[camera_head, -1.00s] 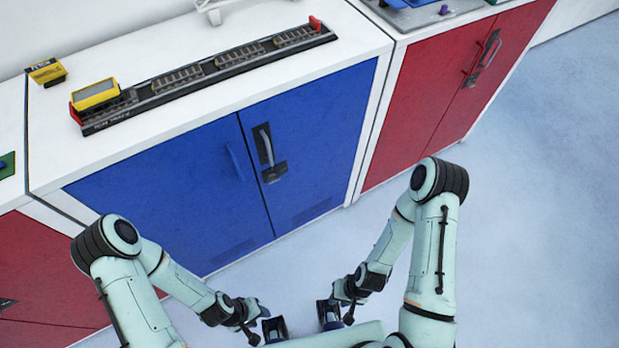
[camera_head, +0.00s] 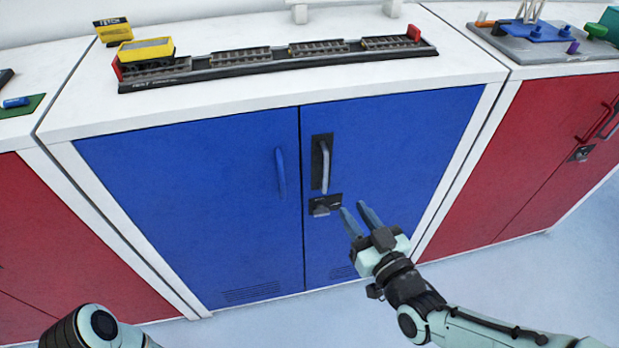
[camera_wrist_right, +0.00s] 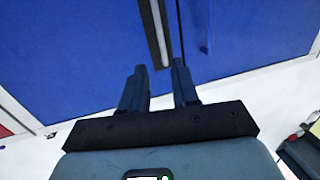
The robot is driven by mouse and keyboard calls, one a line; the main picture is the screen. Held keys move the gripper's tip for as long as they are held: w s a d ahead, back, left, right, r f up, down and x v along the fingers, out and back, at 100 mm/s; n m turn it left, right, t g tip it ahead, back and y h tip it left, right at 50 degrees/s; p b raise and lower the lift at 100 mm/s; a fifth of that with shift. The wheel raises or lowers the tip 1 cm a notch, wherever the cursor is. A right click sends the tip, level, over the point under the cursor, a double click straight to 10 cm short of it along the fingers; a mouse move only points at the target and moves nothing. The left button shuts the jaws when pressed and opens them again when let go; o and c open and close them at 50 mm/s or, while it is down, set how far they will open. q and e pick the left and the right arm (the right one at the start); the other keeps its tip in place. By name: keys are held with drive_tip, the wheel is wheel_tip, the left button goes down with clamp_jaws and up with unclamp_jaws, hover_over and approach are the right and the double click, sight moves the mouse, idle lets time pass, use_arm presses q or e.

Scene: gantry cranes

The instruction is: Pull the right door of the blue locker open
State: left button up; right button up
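The blue locker's right door (camera_head: 410,165) is closed, flush with its left door (camera_head: 190,195). It carries a silver bar handle (camera_head: 325,165) on a dark plate, with a dark latch (camera_head: 322,206) just below. My right gripper (camera_head: 356,214) is open and empty, in front of the right door, just right of the latch and below the handle. In the right wrist view, its two fingers (camera_wrist_right: 158,88) stand apart, with the silver handle (camera_wrist_right: 161,30) beyond them, not between them. My left gripper is out of view; only part of that arm shows at lower left.
Red lockers stand left (camera_head: 70,250) and right (camera_head: 520,150) of the blue one. A model track (camera_head: 270,62) with a yellow wagon (camera_head: 146,49) lies on the white top. Pale floor (camera_head: 480,275) is clear in front at right.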

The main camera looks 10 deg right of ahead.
sight(327, 169)
drive_tip(key=x, duration=0.4)
drive_tip(key=r+x, duration=0.1)
drive_tip(key=x, duration=0.8)
drive_tip(key=shift+w+a+r+b, duration=0.1)
drive_tip(key=shift+a+r+b, duration=0.15)
drive_tip(key=shift+b, duration=0.1)
clamp_jaws()
